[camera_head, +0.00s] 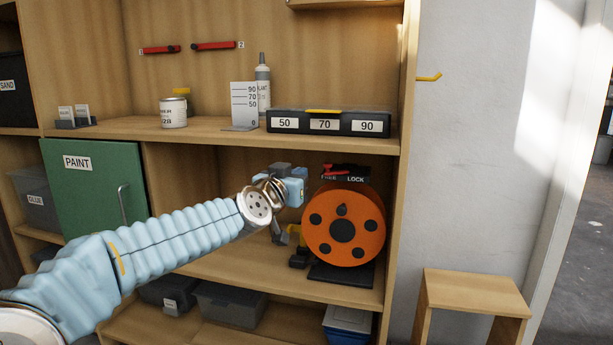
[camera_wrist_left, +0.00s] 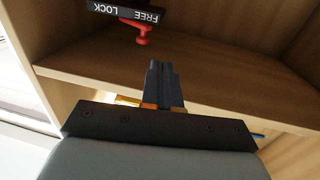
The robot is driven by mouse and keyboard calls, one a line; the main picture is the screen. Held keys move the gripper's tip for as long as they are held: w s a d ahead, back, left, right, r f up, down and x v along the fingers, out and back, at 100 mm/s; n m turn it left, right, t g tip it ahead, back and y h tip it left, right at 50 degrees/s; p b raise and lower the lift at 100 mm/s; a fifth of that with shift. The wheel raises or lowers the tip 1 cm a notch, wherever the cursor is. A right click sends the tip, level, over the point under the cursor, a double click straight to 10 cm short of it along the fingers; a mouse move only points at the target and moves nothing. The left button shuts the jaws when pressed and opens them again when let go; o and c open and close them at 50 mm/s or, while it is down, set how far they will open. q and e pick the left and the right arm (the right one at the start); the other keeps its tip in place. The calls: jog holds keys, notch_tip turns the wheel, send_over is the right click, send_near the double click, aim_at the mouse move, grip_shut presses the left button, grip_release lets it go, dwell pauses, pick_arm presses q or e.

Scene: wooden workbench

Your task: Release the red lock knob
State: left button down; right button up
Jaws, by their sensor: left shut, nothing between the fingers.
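The red lock knob (camera_head: 334,172) sits at the top of the orange reel (camera_head: 318,232), against a black plate (camera_head: 356,179) lettered FREE and LOCK. In the left wrist view the red knob (camera_wrist_left: 143,32) shows upside down at the top, close to the word FREE on the plate (camera_wrist_left: 105,8). My left gripper (camera_head: 302,173) is just left of the knob in the head view, apart from it. In the wrist view its dark fingers (camera_wrist_left: 160,72) are together and empty, with a gap to the knob. My right gripper is not in view.
The reel stands on a dark base (camera_head: 340,275) in an open shelf bay. The shelf above holds a black box (camera_head: 290,114) labelled 50, 70, 90. A green PAINT door (camera_head: 85,205) is left, the bay's side wall (camera_head: 400,210) right. A wooden stool (camera_head: 475,290) stands outside.

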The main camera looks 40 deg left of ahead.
pick_arm(q)
jog(key=a+v, duration=0.1)
jog(key=v, duration=0.5)
jog(key=shift+s+a, duration=0.3)
jog(key=shift+s, duration=0.2)
jog(key=w+d+f+m+g+h+p, duration=0.15)
jog(key=w+d+f, duration=0.3)
jog(key=f, duration=0.55)
jog(key=w+d+f+n+g+h+p, duration=0.1)
jog(key=w+d+f+g+h, duration=0.25)
jog(key=f, duration=0.75)
jog(key=s+d+f+g, duration=0.1)
jog(key=d+f, duration=0.2)
jog(key=f, duration=0.3)
jog(key=d+f+g+p, duration=0.1)
jog(key=d+f+g, duration=0.1)
jog(key=d+f, duration=0.35)
jog(key=s+d+f+g, duration=0.1)
jog(key=f, duration=0.7)
jog(key=s+d+f+g+h+p, duration=0.1)
jog(key=s+d+f+g, duration=0.3)
jog(key=s+f, duration=0.5)
jog(key=s+d+f+g+h+p, duration=0.2)
jog(key=s+d+f+g, duration=0.1)
jog(key=s+d+f, duration=0.6)
jog(key=s, duration=0.3)
jog(key=shift+g, duration=0.4)
